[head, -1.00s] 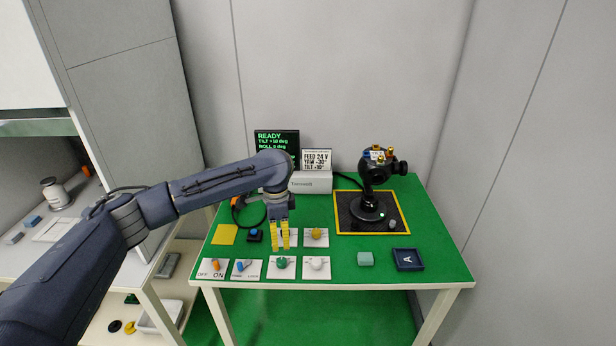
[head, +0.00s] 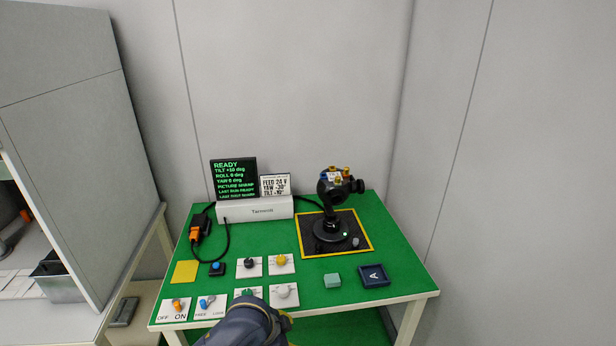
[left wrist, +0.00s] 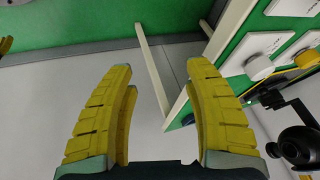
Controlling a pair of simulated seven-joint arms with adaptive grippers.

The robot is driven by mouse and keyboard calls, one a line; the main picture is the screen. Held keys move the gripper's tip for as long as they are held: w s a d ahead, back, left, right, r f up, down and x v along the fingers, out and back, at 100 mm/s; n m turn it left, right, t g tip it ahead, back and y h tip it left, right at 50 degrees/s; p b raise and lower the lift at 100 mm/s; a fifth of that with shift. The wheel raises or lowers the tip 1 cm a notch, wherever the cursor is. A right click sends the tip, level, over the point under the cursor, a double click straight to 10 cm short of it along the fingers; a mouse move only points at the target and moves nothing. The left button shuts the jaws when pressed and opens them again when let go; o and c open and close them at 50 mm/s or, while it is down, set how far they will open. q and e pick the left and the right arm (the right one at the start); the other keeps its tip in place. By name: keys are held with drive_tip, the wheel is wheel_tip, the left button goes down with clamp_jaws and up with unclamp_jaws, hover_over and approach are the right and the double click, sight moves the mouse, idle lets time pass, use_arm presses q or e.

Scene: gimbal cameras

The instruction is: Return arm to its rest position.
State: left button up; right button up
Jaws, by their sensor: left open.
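My left gripper (left wrist: 160,72) shows in the left wrist view with its two yellow fingers apart and nothing between them. In that view it is beyond the table's edge, over pale floor. In the head view only a dark link of my left arm (head: 250,326) shows, at the bottom edge; the gripper itself is hidden or out of frame there. The link covers part of the panel with the green knob (head: 246,293).
The green table (head: 330,262) holds switch and knob panels, a black gimbal camera (head: 335,188) on a yellow-edged mat (head: 310,232), a lit display (head: 234,180) reading READY, a blue tray (head: 373,276) and a teal block (head: 332,281). A grey cabinet (head: 70,130) stands at left.

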use_arm(q)
drive_tip(key=s+a+n+t+y, duration=0.3)
drive_tip(key=s+a+n+y, duration=0.45)
drive_tip(key=s+a, duration=1.7)
drive_tip(key=s+d+f+g+h, duration=0.1)
drive_tip(key=d+f+g+h, duration=0.2)
drive_tip(key=f, duration=3)
drive_tip(key=s+d+f+n+g, duration=0.1)
drive_tip(key=s+f+n+g, duration=0.2)
drive_tip(key=s+f, duration=1.6)
drive_tip(key=shift+s+h, duration=0.35)
drive_tip(key=shift+s, duration=1)
